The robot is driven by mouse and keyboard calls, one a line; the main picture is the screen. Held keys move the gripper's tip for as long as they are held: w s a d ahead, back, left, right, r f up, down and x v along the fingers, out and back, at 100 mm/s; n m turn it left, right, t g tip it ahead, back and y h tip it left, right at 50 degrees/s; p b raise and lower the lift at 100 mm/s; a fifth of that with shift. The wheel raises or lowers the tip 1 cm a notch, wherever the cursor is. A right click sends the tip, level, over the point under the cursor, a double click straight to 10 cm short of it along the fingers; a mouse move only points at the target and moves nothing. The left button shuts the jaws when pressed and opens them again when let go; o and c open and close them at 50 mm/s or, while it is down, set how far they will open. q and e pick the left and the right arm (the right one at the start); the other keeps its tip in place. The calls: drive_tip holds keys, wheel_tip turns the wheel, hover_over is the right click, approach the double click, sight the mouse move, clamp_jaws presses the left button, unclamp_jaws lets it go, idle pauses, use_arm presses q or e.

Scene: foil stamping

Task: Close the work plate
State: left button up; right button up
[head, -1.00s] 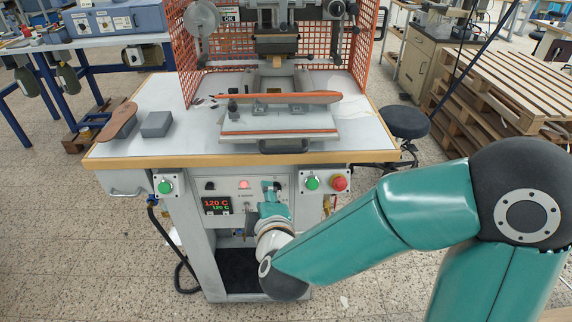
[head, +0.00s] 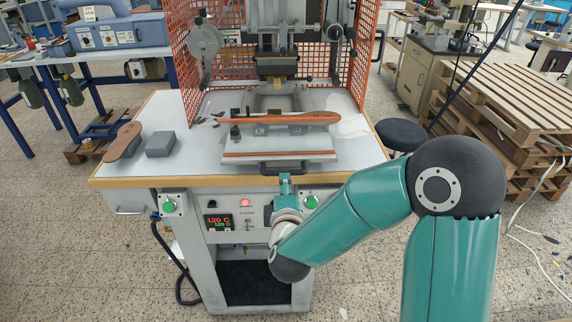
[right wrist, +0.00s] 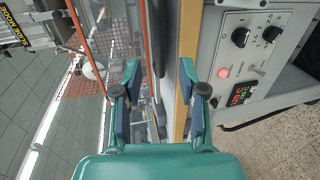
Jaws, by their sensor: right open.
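The work plate (head: 235,154) is a pale sliding plate with an orange front strip, low in the press at the table's front. A long brown piece (head: 300,119) lies across its fixture. A dark handle (head: 282,168) is on the plate's front edge. My right gripper (head: 285,178) is just in front of and below the handle, pointing at it. In the right wrist view its two fingers (right wrist: 160,68) are open and apart, with the table edge close by. Whether the fingers touch the handle cannot be told. My left gripper is not in view.
The press head (head: 277,62) stands behind the plate between orange mesh guards (head: 348,60). A brown sole-shaped piece (head: 123,142) and a grey block (head: 160,144) lie on the table's left. A control panel (head: 232,215) with green buttons is below. A black stool (head: 401,135) stands right.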

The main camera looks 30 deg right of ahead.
drive_tip(key=p+x, duration=0.1)
drive_tip(key=x, duration=0.7)
drive_tip(key=shift+w, duration=0.15)
clamp_jaws()
drive_tip(key=shift+f, duration=0.1)
